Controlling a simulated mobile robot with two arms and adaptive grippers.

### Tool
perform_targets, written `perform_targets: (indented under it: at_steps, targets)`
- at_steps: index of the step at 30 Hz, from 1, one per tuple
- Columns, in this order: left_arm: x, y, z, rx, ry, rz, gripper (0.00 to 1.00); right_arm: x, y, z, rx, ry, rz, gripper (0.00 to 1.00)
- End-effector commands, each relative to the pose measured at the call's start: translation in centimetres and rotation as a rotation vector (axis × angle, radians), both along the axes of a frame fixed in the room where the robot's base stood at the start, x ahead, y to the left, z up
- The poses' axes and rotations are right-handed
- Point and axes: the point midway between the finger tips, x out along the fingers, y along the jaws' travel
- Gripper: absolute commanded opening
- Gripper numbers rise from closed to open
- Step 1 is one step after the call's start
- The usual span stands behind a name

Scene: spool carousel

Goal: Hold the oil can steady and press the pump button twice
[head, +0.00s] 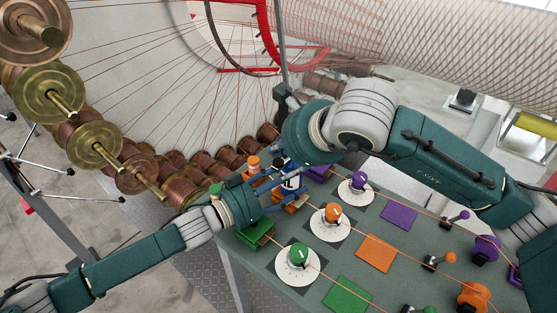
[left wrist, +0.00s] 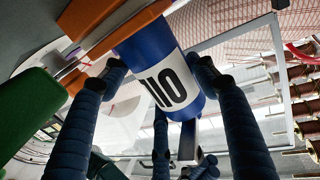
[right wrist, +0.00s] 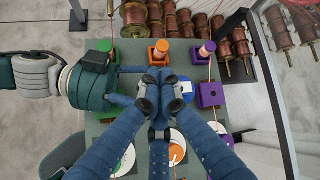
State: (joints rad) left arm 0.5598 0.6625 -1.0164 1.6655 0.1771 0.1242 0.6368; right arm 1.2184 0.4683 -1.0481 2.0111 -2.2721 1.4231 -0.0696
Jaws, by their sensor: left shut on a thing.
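The blue oil can (head: 291,183) with a white label stands at the back edge of the green table. In the left wrist view the can (left wrist: 160,68) appears upside down, its label lettered in black. My left gripper (head: 277,190) comes in from the left and is shut on the can's body, fingers on both sides. My right gripper (right wrist: 163,88) is above the can, pointing down, its fingertips close together and empty. It hides the can's top and the pump button, so I cannot tell whether the fingertips touch the button.
Green, orange and purple blocks with wires surround the can; the green block (head: 257,234) lies just below my left gripper. Dials, including an orange one (head: 333,213), and coloured squares cover the table. Copper spools (head: 181,188) and a large wired wheel stand behind.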

Motion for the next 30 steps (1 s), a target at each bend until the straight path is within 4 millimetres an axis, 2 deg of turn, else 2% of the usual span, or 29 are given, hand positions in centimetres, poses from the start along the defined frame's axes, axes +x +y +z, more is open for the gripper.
perform_targets:
  at_steps: [10,30]
  targets:
    - [0.0,0.0,0.1,-0.002,-0.001,-0.001,0.25,-0.1,0.0,-0.8,0.000,0.000,0.000,0.00]
    - [0.0,0.0,0.1,-0.002,-0.001,-0.001,0.25,-0.1,0.0,-1.2,0.000,0.000,0.000,0.00]
